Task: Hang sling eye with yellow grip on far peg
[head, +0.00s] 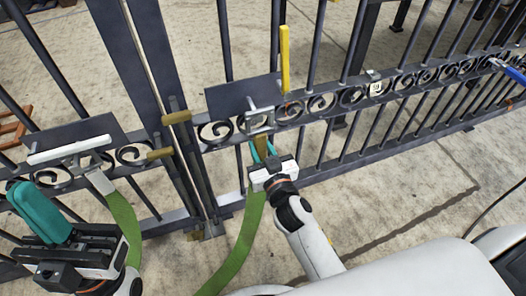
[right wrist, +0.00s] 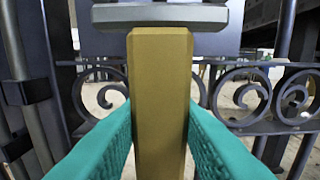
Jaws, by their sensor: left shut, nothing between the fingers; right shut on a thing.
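My right gripper (head: 272,170) is shut on the mustard-yellow grip (head: 261,149) of the sling eye. In the right wrist view the yellow grip (right wrist: 160,105) stands upright between the teal fingers, below a grey metal bar (right wrist: 160,15). A grey metal eye (head: 260,126) sits above the grip, against the right dark plate with a light peg (head: 252,104). I cannot tell whether the eye is around that peg. The green sling (head: 246,238) hangs down from the right grip; green webbing also hangs below a pale grip (head: 100,181) at the left plate. My left gripper (head: 40,212) is shut and empty.
A dark scrollwork gate (head: 349,97) runs across the view. A left dark plate (head: 100,128) carries a white bar (head: 69,149). An upright bright yellow bar (head: 285,58) stands right of the right plate. Brass-coloured fittings (head: 177,117) sit on the middle posts. A blue handle (head: 514,73) is at far right.

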